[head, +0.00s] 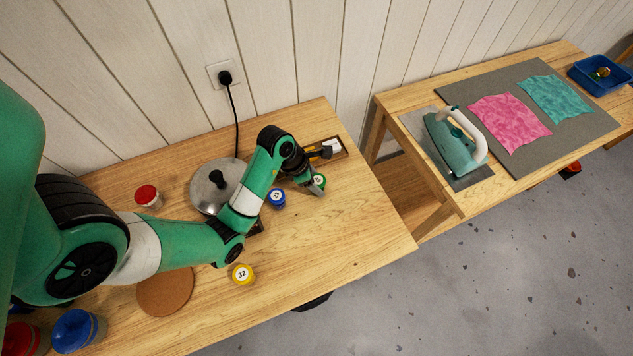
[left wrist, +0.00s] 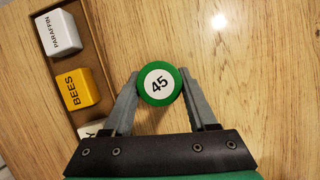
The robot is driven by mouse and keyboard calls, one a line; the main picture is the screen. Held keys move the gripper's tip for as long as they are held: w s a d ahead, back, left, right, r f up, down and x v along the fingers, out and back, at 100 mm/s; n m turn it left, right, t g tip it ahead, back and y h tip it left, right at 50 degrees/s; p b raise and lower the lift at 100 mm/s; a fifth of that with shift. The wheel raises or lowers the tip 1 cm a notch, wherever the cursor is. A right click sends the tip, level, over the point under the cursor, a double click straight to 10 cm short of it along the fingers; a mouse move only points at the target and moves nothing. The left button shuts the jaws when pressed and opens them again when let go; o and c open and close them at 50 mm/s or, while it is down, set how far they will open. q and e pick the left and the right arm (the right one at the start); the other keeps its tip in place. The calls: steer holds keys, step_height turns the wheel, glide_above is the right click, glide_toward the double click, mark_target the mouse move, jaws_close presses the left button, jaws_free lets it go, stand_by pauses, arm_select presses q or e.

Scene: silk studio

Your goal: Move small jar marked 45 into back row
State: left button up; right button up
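The small jar marked 45 has a green lid with a white label. In the left wrist view the jar (left wrist: 159,84) stands between the two fingers of my left gripper (left wrist: 159,76). The fingers lie close along both sides of its lid; whether they press on it I cannot tell. In the head view the jar (head: 319,180) is near the right end of the left table, partly hidden by my left gripper (head: 315,187). A blue-lidded jar (head: 277,197) stands just left of it, and a yellow-lidded jar marked 32 (head: 242,273) stands nearer the front. My right gripper is out of view.
A wooden box (left wrist: 101,68) with white and yellow blocks lies close beside the gripper. A metal lidded pot (head: 206,186), a red-lidded jar (head: 147,196) and a cork mat (head: 166,292) are further left. The right-front tabletop is clear. An iron (head: 455,143) stands on the other table.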

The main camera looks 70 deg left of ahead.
mark_target(316, 180)
arm_select(q)
steer(key=o, duration=0.4)
steer(key=shift+r+p, duration=0.3)
steer(key=shift+r, duration=0.05)
steer(key=p+v, duration=0.2)
steer(key=v, duration=0.3)
steer(key=shift+r, duration=0.3)
steer(key=p+v, duration=0.6)
steer(key=shift+s, duration=0.15)
